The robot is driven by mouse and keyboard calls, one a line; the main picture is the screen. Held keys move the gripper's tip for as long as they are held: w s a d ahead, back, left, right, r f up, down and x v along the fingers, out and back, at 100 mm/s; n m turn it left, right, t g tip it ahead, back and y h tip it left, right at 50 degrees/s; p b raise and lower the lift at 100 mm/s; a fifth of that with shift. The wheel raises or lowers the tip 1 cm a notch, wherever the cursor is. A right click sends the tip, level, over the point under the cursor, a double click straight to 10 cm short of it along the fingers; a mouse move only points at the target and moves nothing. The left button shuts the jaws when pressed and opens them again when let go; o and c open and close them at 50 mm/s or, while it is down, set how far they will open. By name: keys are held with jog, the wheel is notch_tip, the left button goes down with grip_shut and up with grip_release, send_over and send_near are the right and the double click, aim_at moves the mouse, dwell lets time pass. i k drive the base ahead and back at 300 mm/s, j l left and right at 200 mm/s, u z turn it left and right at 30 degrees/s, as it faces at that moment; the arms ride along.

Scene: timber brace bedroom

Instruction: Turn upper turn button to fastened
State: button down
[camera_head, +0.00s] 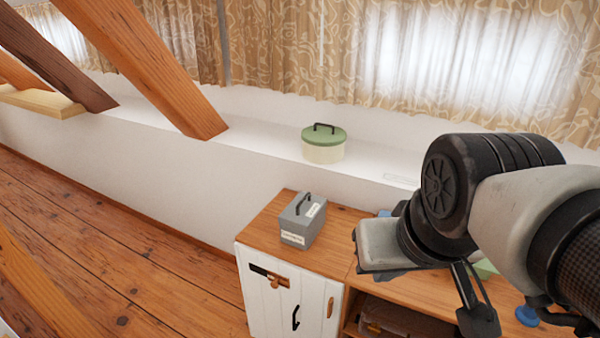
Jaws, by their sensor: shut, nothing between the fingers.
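A white cabinet door (262,305) faces me at the bottom centre, with a black handle (295,317) on it. A small orange-brown wooden piece (279,281) lies roughly along the door's top edge, beside a dark strip (259,270). A second wooden piece (330,307) stands upright near the door's right edge. Either could be a turn button; I cannot tell for certain which is the upper one. My gripper (478,318) shows only in part, low at the right under my wrist. It is shut and empty, well right of the door and apart from both pieces.
A grey box (302,220) with a handle stands on the wooden cabinet top (262,228). An open shelf (385,325) lies to the right. A green-lidded pot (324,145) stands on the white ledge. A timber brace (150,70) slants at upper left. The floor at left is clear.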

aim_at(330, 306)
jog(key=k+j+z, duration=0.25)
jog(key=k+j, duration=0.35)
jog(key=j, duration=0.25)
jog(key=k+j+z, duration=0.25)
jog(key=k+j, duration=0.45)
